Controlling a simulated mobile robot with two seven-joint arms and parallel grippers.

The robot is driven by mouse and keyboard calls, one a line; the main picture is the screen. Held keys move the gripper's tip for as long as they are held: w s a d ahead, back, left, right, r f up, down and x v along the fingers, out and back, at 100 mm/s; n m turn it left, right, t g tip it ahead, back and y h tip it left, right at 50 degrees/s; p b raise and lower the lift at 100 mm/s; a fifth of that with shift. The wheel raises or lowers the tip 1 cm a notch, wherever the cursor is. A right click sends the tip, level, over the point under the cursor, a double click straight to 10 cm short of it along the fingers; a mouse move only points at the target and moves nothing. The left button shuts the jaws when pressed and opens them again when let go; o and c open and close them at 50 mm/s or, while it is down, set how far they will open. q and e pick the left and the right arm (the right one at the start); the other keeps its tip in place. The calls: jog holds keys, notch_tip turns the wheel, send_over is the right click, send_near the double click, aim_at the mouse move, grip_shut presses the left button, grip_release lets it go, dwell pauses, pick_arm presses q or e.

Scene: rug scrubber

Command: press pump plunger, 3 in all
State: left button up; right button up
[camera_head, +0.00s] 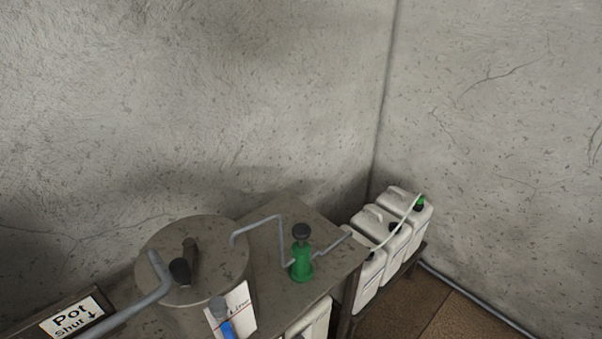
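A green pump (302,265) stands upright on a grey metal bench top (330,258). Its black plunger knob (301,231) sits on top, with a dark neck just below it. Grey pipes run from the pump, one to the left towards a metal pot and one to the right. Neither of my grippers shows in the head view, and nothing touches the plunger.
A lidded metal pot (210,258) with a black-ended handle stands left of the pump. A "Pot Shut" sign (72,318) is at lower left. White jerrycans (395,232) stand at right by the wall corner. Brown floor (455,312) shows at lower right.

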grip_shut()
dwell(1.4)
